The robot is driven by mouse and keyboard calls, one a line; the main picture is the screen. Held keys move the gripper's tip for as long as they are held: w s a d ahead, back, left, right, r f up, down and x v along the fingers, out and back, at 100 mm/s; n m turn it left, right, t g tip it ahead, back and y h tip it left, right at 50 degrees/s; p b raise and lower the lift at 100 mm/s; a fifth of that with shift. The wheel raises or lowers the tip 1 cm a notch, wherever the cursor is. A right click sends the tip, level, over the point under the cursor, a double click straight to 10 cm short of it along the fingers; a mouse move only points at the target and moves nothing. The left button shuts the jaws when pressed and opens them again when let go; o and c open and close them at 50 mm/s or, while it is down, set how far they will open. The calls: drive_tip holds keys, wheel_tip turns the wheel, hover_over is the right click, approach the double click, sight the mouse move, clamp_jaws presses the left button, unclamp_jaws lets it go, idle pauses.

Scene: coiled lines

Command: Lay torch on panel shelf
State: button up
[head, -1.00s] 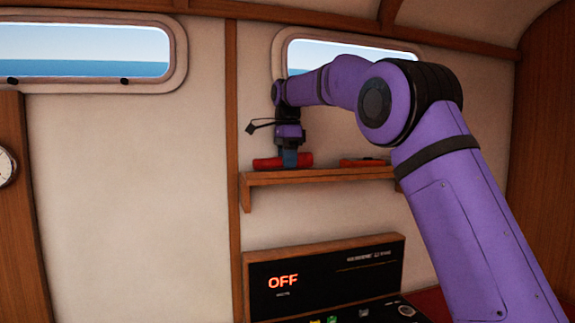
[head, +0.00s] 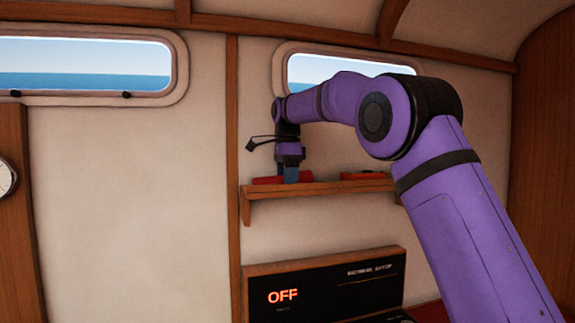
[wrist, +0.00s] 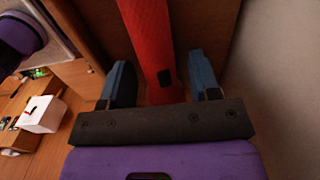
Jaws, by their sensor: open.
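The red torch (head: 267,181) lies lengthwise along the left part of the wooden panel shelf (head: 320,190) in the head view. My gripper (head: 291,176) points down over it, with blue fingers hiding its middle. In the wrist view the torch (wrist: 148,30), with a small black patch on its side, runs between the two fingers of my gripper (wrist: 160,82). The fingers stand apart, with a gap on each side of the torch. The torch's far end is out of the wrist view.
Another red object (head: 362,175) lies on the shelf to the right. Below the shelf is a black panel (head: 335,285) reading OFF. A window (head: 350,65) is above. A white box (wrist: 42,113) shows at the wrist view's left.

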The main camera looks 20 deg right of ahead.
wheel_tip(320, 180, up, 12)
idle(0.6)
drive_tip(key=shift+s, duration=0.1)
drive_tip(key=s+d+f+n+t, duration=0.1)
drive_tip(key=s+d+n, duration=0.25)
drive_tip(key=s, duration=0.75)
drive_tip(key=s+d+n+t, duration=0.25)
drive_tip(key=s+n, duration=0.25)
drive_tip(key=s, duration=0.5)
drive_tip(key=s+d+f+n+t, duration=0.1)
drive_tip(key=s+f+n, duration=0.8)
drive_tip(key=s+f, duration=1.3)
drive_tip(key=shift+s+d+t, duration=0.15)
drive_tip(key=shift+s+t, duration=0.2)
drive_tip(key=shift+s, duration=0.55)
